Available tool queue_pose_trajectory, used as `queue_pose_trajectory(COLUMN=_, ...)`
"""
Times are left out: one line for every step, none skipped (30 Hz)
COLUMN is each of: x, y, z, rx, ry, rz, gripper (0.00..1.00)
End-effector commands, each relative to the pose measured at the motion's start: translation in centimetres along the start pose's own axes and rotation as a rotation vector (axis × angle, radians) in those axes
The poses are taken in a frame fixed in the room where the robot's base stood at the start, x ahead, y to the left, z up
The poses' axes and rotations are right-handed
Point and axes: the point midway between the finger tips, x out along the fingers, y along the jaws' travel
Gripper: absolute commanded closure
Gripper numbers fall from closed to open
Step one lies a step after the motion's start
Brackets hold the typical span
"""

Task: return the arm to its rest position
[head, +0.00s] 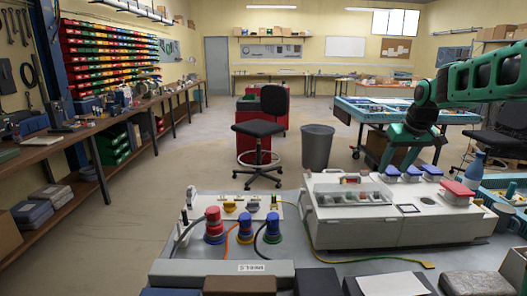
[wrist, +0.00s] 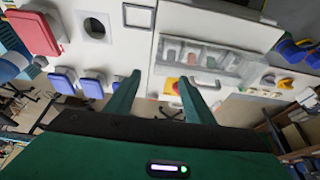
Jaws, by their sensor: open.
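My arm is green with black joints and reaches in from the right in the head view, bent downward at its end. My gripper (wrist: 160,82) is open, with its two green fingers apart and nothing between them in the wrist view. In the head view my gripper hangs near the back edge of the white socket box unit (head: 400,231). The unit carries a red-lidded socket (head: 457,189) at its right and several blue-lidded sockets (head: 412,172) along its back. In the wrist view the red lid (wrist: 34,32) is at upper left and blue lids (wrist: 62,79) lie below it.
A clear-covered compartment (head: 352,195) is on the unit's left part. Red and blue plugs (head: 213,226) stand on the grey bench to its left, with cables. A stool (head: 262,130) and a grey bin (head: 317,147) stand behind. Open floor lies to the left.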

Motion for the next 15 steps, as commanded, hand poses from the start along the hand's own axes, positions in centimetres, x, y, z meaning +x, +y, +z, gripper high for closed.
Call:
queue_pose_trajectory(x=-0.4, y=0.3, z=0.9, rx=0.014, ry=-0.008, rz=0.004, gripper=0.52)
queue_pose_trajectory(x=-0.6, y=0.5, z=1.5, rx=0.025, ry=-0.014, rz=0.007, gripper=0.52)
queue_pose_trajectory(x=-0.8, y=0.9, z=2.3, rx=0.039, ry=-0.020, rz=0.011, gripper=0.52)
queue_pose_trajectory(x=-1.0, y=1.2, z=2.9, rx=0.050, ry=-0.025, rz=0.014, gripper=0.52)
queue_pose_trajectory(x=-1.2, y=1.5, z=3.6, rx=0.060, ry=-0.031, rz=0.017, gripper=0.52)
queue_pose_trajectory(x=-1.5, y=1.9, z=4.4, rx=0.074, ry=-0.036, rz=0.021, gripper=0.52)
queue_pose_trajectory(x=-1.7, y=2.0, z=5.0, rx=0.085, ry=-0.042, rz=0.023, gripper=0.52)
queue_pose_trajectory(x=-1.9, y=2.2, z=5.7, rx=0.095, ry=-0.048, rz=0.026, gripper=0.52)
queue_pose_trajectory(x=-2.2, y=2.4, z=6.6, rx=0.109, ry=-0.056, rz=0.029, gripper=0.52)
queue_pose_trajectory(x=-2.4, y=2.5, z=7.3, rx=0.119, ry=-0.062, rz=0.031, gripper=0.52)
queue_pose_trajectory(x=-2.6, y=2.6, z=8.0, rx=0.129, ry=-0.069, rz=0.033, gripper=0.52)
queue_pose_trajectory(x=-2.9, y=2.7, z=9.0, rx=0.144, ry=-0.077, rz=0.037, gripper=0.52)
queue_pose_trajectory(x=-3.1, y=2.8, z=9.8, rx=0.156, ry=-0.085, rz=0.039, gripper=0.52)
queue_pose_trajectory(x=-3.3, y=2.8, z=10.7, rx=0.167, ry=-0.091, rz=0.042, gripper=0.52)
queue_pose_trajectory(x=-3.6, y=2.9, z=11.9, rx=0.183, ry=-0.102, rz=0.045, gripper=0.52)
